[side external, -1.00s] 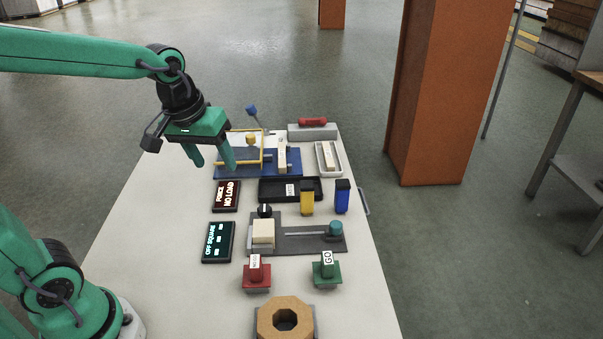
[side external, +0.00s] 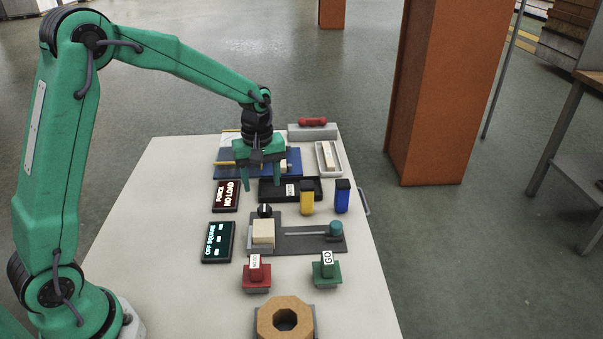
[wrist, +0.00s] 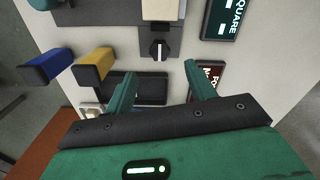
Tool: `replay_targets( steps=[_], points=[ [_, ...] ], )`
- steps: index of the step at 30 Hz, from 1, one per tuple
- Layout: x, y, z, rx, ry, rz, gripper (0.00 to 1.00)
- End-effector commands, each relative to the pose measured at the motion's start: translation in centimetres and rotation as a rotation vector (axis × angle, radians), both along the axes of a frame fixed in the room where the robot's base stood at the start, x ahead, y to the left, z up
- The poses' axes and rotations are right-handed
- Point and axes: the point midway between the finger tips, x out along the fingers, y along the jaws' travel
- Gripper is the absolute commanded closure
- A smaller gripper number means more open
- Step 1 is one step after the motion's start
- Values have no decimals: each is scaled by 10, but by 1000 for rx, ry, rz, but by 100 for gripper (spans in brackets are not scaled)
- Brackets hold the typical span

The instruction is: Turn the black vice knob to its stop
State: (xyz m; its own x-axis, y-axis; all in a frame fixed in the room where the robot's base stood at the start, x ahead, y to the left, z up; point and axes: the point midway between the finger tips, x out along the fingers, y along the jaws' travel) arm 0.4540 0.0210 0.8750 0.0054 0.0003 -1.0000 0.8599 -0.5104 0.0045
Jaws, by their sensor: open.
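The black vice knob (side external: 265,210) stands just behind the cream block (side external: 263,232) on the grey vice plate (side external: 297,244). It has a white pointer line. In the wrist view the knob (wrist: 160,49) sits on a grey tab beside the cream block, with its white line pointing roughly up and down the picture. My gripper (side external: 262,187) is open and empty, pointing down above the black tray area, behind the knob. In the wrist view my open fingers (wrist: 160,70) stand apart, with the knob beyond their tips and roughly between them. Nothing hides the knob.
The yellow block (side external: 307,199) and blue block (side external: 342,198) stand right of the knob. A dark screen (side external: 218,242) reads "OFF SQUARE"; another (side external: 226,196) reads "FORCE NO LOAD". Red (side external: 256,277) and green (side external: 327,273) stamp-like pieces are nearer. The black tray (side external: 312,183) lies behind.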

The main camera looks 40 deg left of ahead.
Motion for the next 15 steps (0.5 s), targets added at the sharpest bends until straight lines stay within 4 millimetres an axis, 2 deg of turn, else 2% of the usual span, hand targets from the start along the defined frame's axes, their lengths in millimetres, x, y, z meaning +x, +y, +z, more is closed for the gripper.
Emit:
replay_targets(
  steps=[10, 15],
  points=[
    [2, 0, -6, 0, 6, 14, 45],
    [2, 0, -16, 0, 7, 13, 45]
  ],
)
